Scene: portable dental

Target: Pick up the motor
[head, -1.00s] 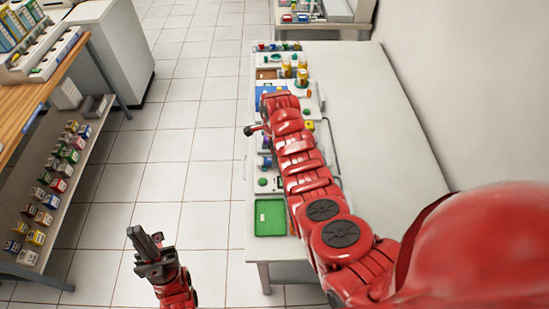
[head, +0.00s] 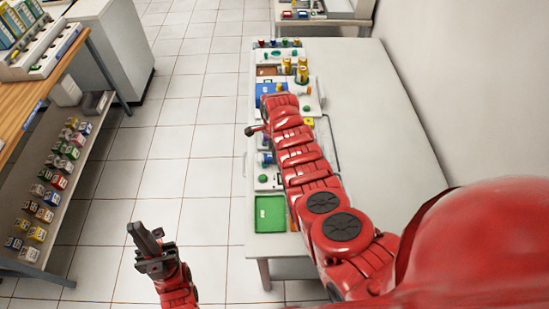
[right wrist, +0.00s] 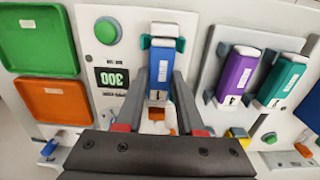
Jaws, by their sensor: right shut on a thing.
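A blue block-like unit with a white top (right wrist: 172,45), which I take to be the motor, stands in a green-clipped holder on the white panel in the right wrist view. My right gripper (right wrist: 162,88) is shut on it, with one finger along each side. The holder's green clips show beside its upper part. I cannot tell whether it is clear of the holder. In the head view my right arm hides the gripper and most of the unit. My left gripper (head: 147,241) hangs over the floor, away from the table; its finger gap is unclear.
Purple (right wrist: 236,75) and teal (right wrist: 281,81) units stand to the right in holders. A green tray (right wrist: 38,42), an orange tray (right wrist: 50,98) and a green button (right wrist: 107,30) lie left. The white table (head: 385,130) is bare on its right side, by the wall.

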